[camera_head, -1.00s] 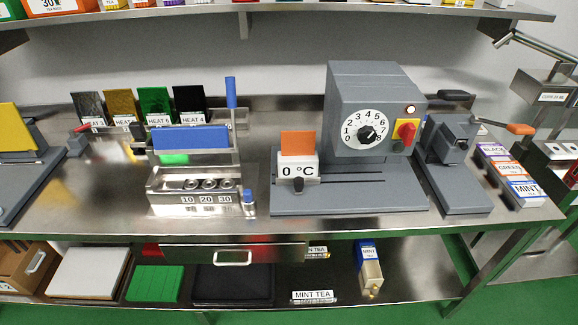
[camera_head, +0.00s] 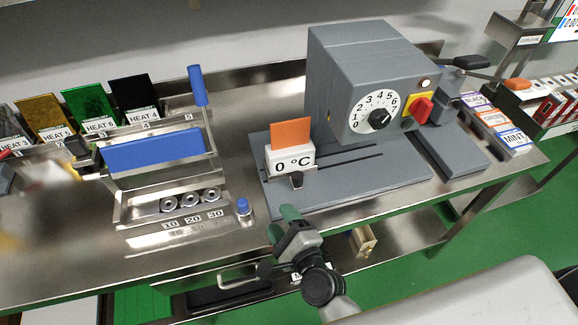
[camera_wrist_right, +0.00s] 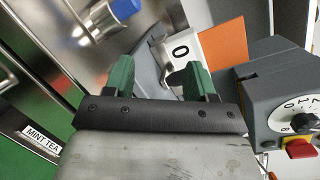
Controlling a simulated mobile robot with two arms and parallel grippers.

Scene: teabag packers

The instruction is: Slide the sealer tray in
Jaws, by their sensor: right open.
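The grey sealer (camera_head: 360,80) has a numbered dial, a red knob and a slotted flat base. Its tray carriage, a white block marked 0 °C (camera_head: 290,158), carries an orange plate (camera_head: 291,133) and a dark knob (camera_head: 297,180) in front. It stands at the left part of the slot, apart from the sealer body. My right gripper (camera_head: 282,222), with green fingers, is open and empty in front of and below the knob. In the right wrist view the gripper (camera_wrist_right: 160,78) points at the white block (camera_wrist_right: 184,50); one finger partly hides the knob.
Left of the sealer stands a press with a blue bar (camera_head: 155,150) and a blue-capped peg (camera_head: 243,208). HEAT plates (camera_head: 135,95) stand behind. Tea boxes (camera_head: 497,125) are at the right. A drawer handle (camera_head: 238,280) is below the table edge near my gripper.

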